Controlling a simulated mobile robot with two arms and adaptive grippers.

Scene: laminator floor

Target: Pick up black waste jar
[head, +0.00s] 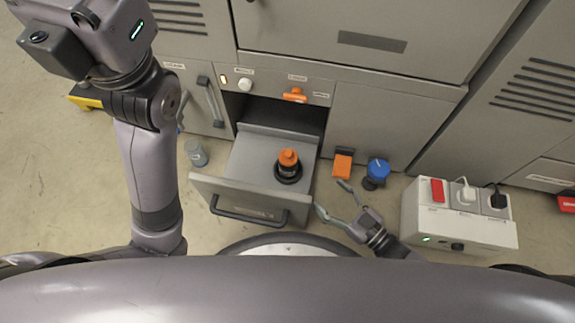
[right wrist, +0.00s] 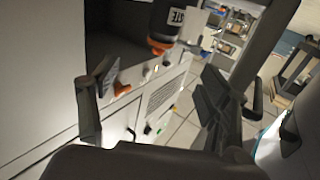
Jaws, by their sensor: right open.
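The black waste jar (head: 289,171) with an orange cap stands upright in a dark round holder in the open grey drawer (head: 245,165). In the right wrist view the jar (right wrist: 176,22) shows at the top, upside down in the picture, with part of its white lettering visible. My right gripper (head: 330,197) is open and empty, just right of the drawer, apart from the jar. Its spread fingers also show in the right wrist view (right wrist: 152,95). My left arm (head: 145,160) is raised on the left; its gripper fingers are outside the picture.
A grey power box (head: 460,228) with plugs stands at right. An orange pedal-like item (head: 342,165) and a blue-topped knob (head: 378,168) sit right of the drawer. A grey jar (head: 196,153) stands on the floor left of it. Cabinets with an orange handle (head: 295,95) rise behind.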

